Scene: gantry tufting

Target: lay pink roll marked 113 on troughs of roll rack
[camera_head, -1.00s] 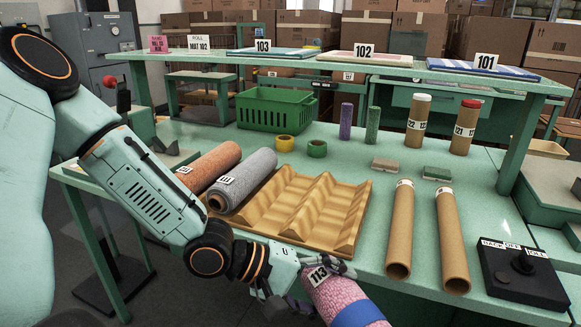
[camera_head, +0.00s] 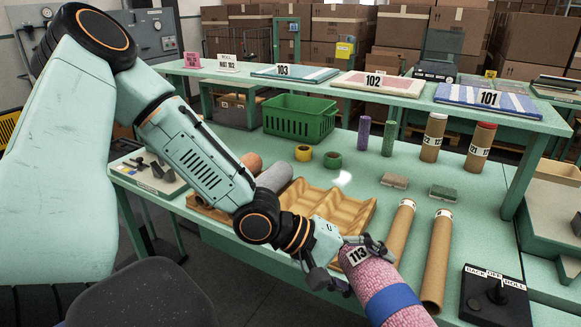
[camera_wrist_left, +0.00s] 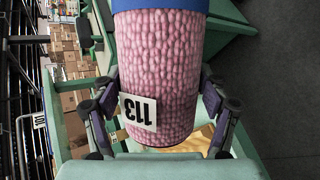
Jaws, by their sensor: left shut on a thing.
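The pink roll marked 113 (camera_head: 368,270) has a knitted-looking surface and a blue band. My left gripper (camera_head: 352,252) is shut on it near its labelled end, and the roll slants down out of the bottom of the head view. In the left wrist view the pink roll (camera_wrist_left: 160,75) sits between the two fingers of my left gripper (camera_wrist_left: 160,105). The wooden roll rack (camera_head: 345,207) with its wavy troughs lies on the green table behind the gripper. My left arm hides part of it. A grey roll (camera_head: 274,177) and an orange roll (camera_head: 252,162) lie at its left. My right gripper is not in view.
Two brown tubes (camera_head: 438,260) lie right of the rack, close to the held roll. A black control box (camera_head: 495,298) stands at the front right.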

